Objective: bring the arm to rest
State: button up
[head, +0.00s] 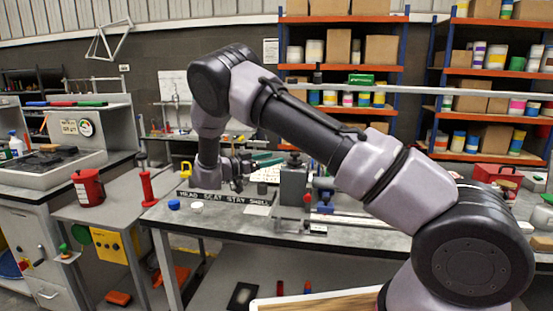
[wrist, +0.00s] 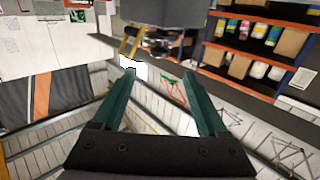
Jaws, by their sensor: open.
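My arm reaches from the lower right of the head view up to a bent elbow, then down over the grey workbench (head: 345,232). My gripper (wrist: 159,78) shows in the wrist view with its two green fingers spread apart. Nothing is between them. In the head view the gripper is small and partly mixed with the clutter at the back of the bench, so its exact clearance cannot be told.
A labelled strip (head: 222,197), a blue cap (head: 174,204) and a grey block device (head: 293,184) are on the bench. A red can (head: 88,187) and a red post (head: 147,185) stand left. Orange-and-blue shelves (head: 345,18) stand behind.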

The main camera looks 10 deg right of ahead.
jog(key=w+d+r+t+y, duration=0.2)
jog(key=w+d+r+y, duration=0.2)
jog(key=r, duration=0.3)
jog(key=w+d+r+t+y, duration=0.1)
jog(key=w+d+r+y, duration=0.25)
jog(key=r, duration=0.35)
jog(key=s+d+r+n+t+y, duration=0.1)
jog(key=s+r+y, duration=0.1)
jog(key=r+y, duration=0.3)
jog(key=s+d+r+n+t+y, duration=0.1)
jog(key=s+r+y, duration=0.15)
jog(key=r, duration=0.45)
jog(key=s+d+r+n+g+y, duration=0.1)
jog(key=s+d+n+g+y, duration=0.15)
jog(key=s, duration=1.05)
jog(key=s+d+r+n+g+y, duration=0.15)
jog(key=s+n, duration=0.25)
jog(key=s, duration=0.9)
jog(key=s+d+f+g, duration=0.1)
jog(key=s+f, duration=0.1)
jog(key=s, duration=0.4)
jog(key=s+d+f+g+h, duration=0.1)
jog(key=s+f, duration=0.2)
jog(key=s, duration=0.3)
jog(key=shift+s+d, duration=0.2)
jog(key=shift+d, duration=0.15)
